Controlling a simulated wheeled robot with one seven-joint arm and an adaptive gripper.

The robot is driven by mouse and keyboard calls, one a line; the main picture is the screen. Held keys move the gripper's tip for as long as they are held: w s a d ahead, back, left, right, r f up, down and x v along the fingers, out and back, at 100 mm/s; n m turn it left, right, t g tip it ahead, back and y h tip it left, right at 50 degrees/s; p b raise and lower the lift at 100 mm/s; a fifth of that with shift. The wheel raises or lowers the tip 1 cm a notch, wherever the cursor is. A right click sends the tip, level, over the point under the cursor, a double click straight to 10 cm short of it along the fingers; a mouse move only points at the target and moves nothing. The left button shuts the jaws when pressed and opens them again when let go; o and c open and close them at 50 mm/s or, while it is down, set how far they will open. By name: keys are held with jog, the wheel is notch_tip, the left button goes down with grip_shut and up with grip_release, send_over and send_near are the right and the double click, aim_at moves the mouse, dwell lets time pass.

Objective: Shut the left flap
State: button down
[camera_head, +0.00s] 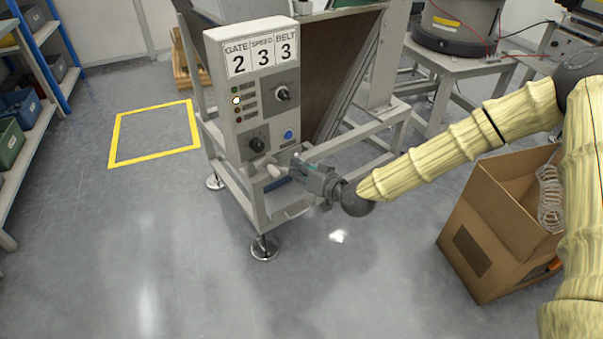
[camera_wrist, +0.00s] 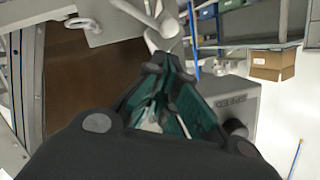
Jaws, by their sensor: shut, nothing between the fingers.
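My gripper (camera_head: 298,162) is shut and empty, with its fingertips by the lower right of the grey control panel (camera_head: 231,105). In the wrist view its teal-lined fingers (camera_wrist: 163,68) meet near pale handle-like parts (camera_wrist: 160,28). I cannot tell whether the fingers touch any of these parts. An open cardboard box (camera_head: 473,253) stands on the floor at the right. Its upper left panel (camera_head: 505,205) shows, while my arm hides part of the box. I cannot tell which part is the left flap.
The panel reads gate 2, speed 3, belt 3, and stands on a frame with footed legs (camera_head: 264,247). A coiled wire (camera_head: 550,198) shows at the box. Floor is free at front left, around the yellow outline (camera_head: 113,140).

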jog(key=b+x, duration=0.1)
jog(key=x, duration=0.5)
jog(key=shift+s+a, duration=0.1)
jog(key=shift+a, duration=0.05)
dwell(0.3)
jog(key=shift+s+a+f+n, duration=0.1)
jog(key=shift+a+n, duration=0.1)
jog(key=shift+n, duration=0.1)
